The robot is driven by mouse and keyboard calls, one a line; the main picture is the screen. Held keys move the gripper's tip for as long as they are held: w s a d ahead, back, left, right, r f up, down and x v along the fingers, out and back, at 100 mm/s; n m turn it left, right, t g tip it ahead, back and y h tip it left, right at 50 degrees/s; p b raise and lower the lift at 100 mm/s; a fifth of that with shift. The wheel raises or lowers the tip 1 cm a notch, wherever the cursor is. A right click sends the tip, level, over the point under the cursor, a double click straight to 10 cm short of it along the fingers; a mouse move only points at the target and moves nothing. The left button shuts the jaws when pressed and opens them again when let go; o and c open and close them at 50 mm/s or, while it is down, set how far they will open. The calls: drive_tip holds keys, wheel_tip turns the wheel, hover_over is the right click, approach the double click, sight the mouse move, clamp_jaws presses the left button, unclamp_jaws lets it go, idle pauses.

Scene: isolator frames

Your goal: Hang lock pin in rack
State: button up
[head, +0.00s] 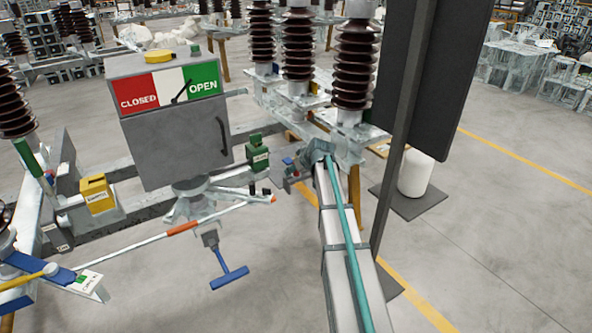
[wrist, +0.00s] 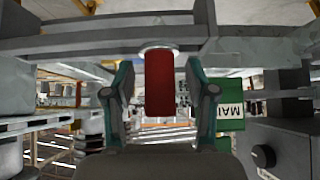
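A red cylinder with a pale round collar at its top, which looks like the lock pin (wrist: 160,84), stands upright below a grey bar in the wrist view. My gripper (wrist: 159,92) has its two teal-and-grey fingers on either side of the red cylinder. A narrow gap shows between each finger and the cylinder, so the gripper is open around it, not touching. In the head view my gripper (head: 287,172) is at the end of my arm, right of the green box; the pin cannot be made out clearly there. I cannot tell which part is the rack.
A grey bar (wrist: 70,42) crosses above the fingers. A green box (wrist: 231,104) with a white label is close to the right finger; it also shows in the head view (head: 258,152). The grey CLOSED/OPEN cabinet (head: 172,145) and a blue T-handle (head: 229,277) are to the left.

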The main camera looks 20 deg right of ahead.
drive_tip(key=v, duration=1.2)
drive_tip(key=shift+f, duration=0.1)
idle(0.4)
drive_tip(key=s+a+f+m+g, duration=0.1)
drive_tip(key=s+a+f+g, duration=0.25)
drive_tip(key=s+f, duration=0.65)
drive_tip(key=s+a+f+m+g, duration=0.2)
drive_tip(key=s+a+f, duration=0.4)
drive_tip(key=f, duration=0.8)
drive_tip(key=s+a+f+m+g, duration=0.1)
drive_tip(key=s+a+f+g, duration=0.25)
drive_tip(key=s+f, duration=0.65)
drive_tip(key=s+a+f+g, duration=0.2)
drive_tip(key=s+f, duration=0.3)
drive_tip(key=s, duration=0.5)
drive_tip(key=s+a+f+n+g+h, duration=0.1)
drive_tip(key=s+a+f, duration=0.4)
drive_tip(key=s, duration=0.6)
drive_tip(key=s+a+f+n+g, duration=0.1)
drive_tip(key=s+a+f+g, duration=0.2)
drive_tip(key=s+f, duration=0.3)
drive_tip(key=s, duration=0.4)
drive_tip(key=shift+s+a+f, duration=0.15)
drive_tip(key=shift+s+f, duration=0.05)
drive_tip(key=shift+s, duration=0.1)
